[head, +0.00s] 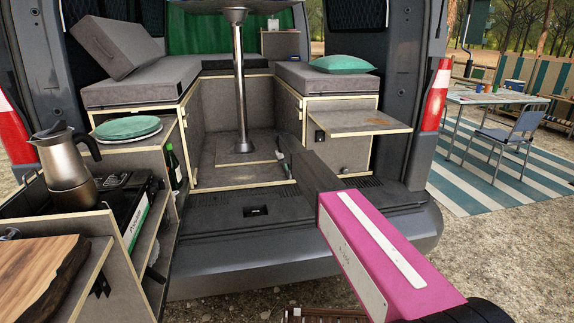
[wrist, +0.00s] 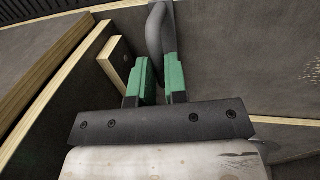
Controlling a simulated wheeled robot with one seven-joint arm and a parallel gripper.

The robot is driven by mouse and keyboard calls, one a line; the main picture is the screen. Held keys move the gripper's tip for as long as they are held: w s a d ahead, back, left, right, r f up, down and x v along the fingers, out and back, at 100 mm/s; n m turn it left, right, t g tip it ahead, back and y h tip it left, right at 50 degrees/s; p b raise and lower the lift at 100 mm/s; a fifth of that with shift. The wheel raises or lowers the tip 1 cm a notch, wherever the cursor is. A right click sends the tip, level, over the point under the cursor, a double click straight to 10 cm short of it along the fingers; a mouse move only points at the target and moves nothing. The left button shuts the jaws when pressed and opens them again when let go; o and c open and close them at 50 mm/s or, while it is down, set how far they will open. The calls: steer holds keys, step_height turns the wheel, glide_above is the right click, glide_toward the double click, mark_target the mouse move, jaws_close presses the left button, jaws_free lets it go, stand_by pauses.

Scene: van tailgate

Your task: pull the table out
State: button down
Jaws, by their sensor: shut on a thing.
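In the head view a table top (head: 222,5) on a chrome post (head: 240,85) stands inside the van, its upper part cut off by the frame. A flat wooden leaf (head: 357,122) sticks out from the right bench cabinet. In the wrist view my gripper (wrist: 160,80) has its green-padded fingers shut on a grey curved handle (wrist: 156,30) in front of a grey panel with pale edges. I cannot tell from these views which part the handle belongs to. In the head view my magenta arm hides most of the gripper.
On the left are a kitchen unit with a moka pot (head: 67,160), stacked green plates (head: 128,128) and a wooden board (head: 40,275). The van's bumper (head: 240,265) crosses the front. A camp table (head: 490,97) and blue chair (head: 510,130) stand outside on a striped mat.

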steer(key=s+d, duration=0.2)
steer(key=s, duration=0.7)
steer(key=s+d, duration=0.3)
steer(key=s, duration=0.7)
steer(key=shift+d, duration=0.2)
steer(key=shift+s, duration=0.1)
steer(key=c, duration=1.1)
jaws_free()
steer(key=shift+c, duration=0.2)
step_height(320, 180, up, 11)
steer(key=a, duration=0.2)
steer(key=shift+s+f, duration=0.2)
steer(key=shift+s, duration=0.05)
steer(key=s+d+f+m, duration=0.1)
steer(key=s+d+f, duration=0.5)
steer(key=s+d, duration=0.2)
steer(key=s+d+f+m+y, duration=0.1)
steer(key=s+d+f, duration=0.6)
steer(key=s, duration=0.5)
steer(key=s+d+f+m+y, duration=0.1)
steer(key=s+d+f, duration=0.5)
steer(key=s+d, duration=0.3)
steer(key=shift+s+d+f+g, duration=0.3)
steer(key=shift+s+d+f, duration=0.1)
steer(key=shift+s, duration=0.25)
